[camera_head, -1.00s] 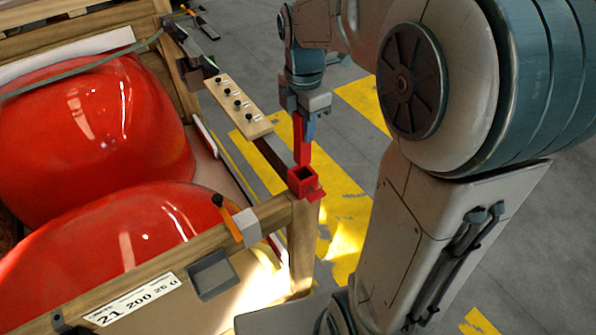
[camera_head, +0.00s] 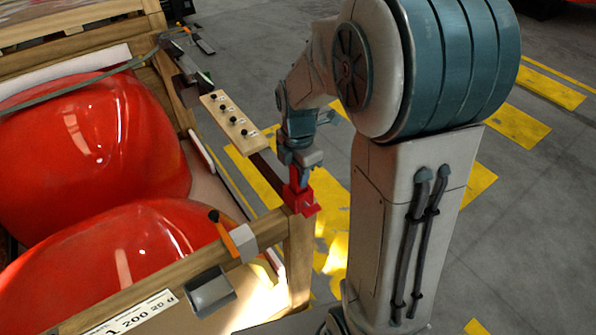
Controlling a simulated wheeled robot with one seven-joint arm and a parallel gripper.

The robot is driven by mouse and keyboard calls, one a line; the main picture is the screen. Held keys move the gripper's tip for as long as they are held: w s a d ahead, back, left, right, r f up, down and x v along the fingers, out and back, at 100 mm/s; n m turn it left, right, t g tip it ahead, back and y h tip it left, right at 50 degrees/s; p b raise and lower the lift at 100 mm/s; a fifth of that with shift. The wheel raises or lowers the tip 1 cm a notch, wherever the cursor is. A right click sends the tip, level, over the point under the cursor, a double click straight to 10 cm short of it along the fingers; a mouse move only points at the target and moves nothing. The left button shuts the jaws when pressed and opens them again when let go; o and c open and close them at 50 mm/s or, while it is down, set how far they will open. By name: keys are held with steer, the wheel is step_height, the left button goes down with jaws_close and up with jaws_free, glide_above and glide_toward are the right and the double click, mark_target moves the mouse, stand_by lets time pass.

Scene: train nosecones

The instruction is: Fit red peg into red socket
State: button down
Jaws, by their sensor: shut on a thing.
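The red socket (camera_head: 302,203) is a small square box fixed at the corner of the wooden crate. My gripper (camera_head: 299,168) points down just above the socket and is shut on the red peg (camera_head: 295,180). Only a short length of the peg shows between the gripper and the socket. The peg's lower end is hidden at the socket, so I cannot tell how deep it sits or whether it is inside the opening.
The wooden crate (camera_head: 298,262) holds large glossy red nosecones (camera_head: 135,255). A pale board with several black knobs (camera_head: 229,121) lies along its edge beside my arm. An orange-handled clamp (camera_head: 224,232) sits on the near rail. Grey floor with yellow markings lies open to the right.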

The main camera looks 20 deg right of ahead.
steer(key=shift+f, duration=0.2)
steer(key=c, duration=1.1)
jaws_free()
steer(key=shift+r, duration=0.2)
